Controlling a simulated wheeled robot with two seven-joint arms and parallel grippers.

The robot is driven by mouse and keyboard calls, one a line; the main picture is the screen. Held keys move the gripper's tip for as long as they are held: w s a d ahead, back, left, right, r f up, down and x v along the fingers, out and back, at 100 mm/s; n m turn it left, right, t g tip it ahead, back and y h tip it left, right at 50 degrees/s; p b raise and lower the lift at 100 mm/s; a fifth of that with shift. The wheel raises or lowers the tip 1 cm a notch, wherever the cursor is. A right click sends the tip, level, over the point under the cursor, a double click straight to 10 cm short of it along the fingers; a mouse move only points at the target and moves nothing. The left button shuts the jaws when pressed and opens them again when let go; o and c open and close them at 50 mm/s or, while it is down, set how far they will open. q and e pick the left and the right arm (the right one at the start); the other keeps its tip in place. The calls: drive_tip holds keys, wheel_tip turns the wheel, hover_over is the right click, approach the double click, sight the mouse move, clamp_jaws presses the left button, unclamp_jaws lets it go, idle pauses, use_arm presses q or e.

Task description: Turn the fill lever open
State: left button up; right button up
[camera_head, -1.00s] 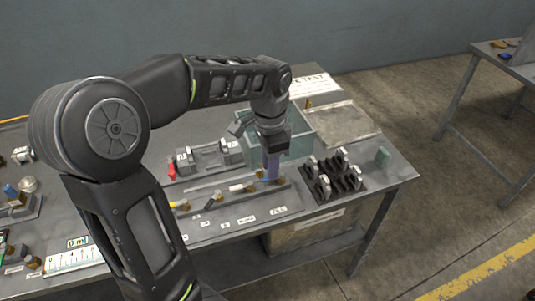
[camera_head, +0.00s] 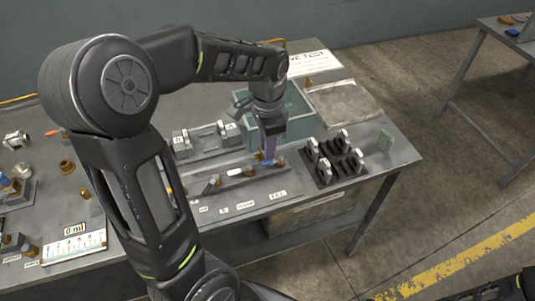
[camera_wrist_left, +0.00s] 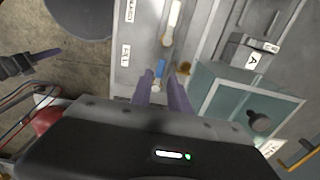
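The fill lever seems to be the small blue handle (camera_head: 263,161) on the grey fixture strip, near its right end. In the left wrist view the blue handle (camera_wrist_left: 160,68) lies just beyond the fingertips, with a pale round knob below it. My left gripper (camera_head: 270,152) points down over it, its purple fingers partly hiding it. In the wrist view the left gripper's fingers (camera_wrist_left: 162,83) are apart with nothing clearly between them. Whether they touch the lever I cannot tell. What looks like my right gripper (camera_wrist_left: 35,62) shows at the left of the wrist view, far from the lever.
A clear-walled greenish bin (camera_head: 298,112) stands close behind my left gripper. A black rack (camera_head: 336,172) with several pale-topped parts is to the right. A grey tray (camera_head: 345,103) lies at the back right. A scale card (camera_head: 75,247) lies front left.

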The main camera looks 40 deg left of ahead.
use_arm(q)
wheel_tip(320, 180, down, 4)
drive_tip(key=shift+f, duration=0.1)
clamp_jaws()
idle(0.5)
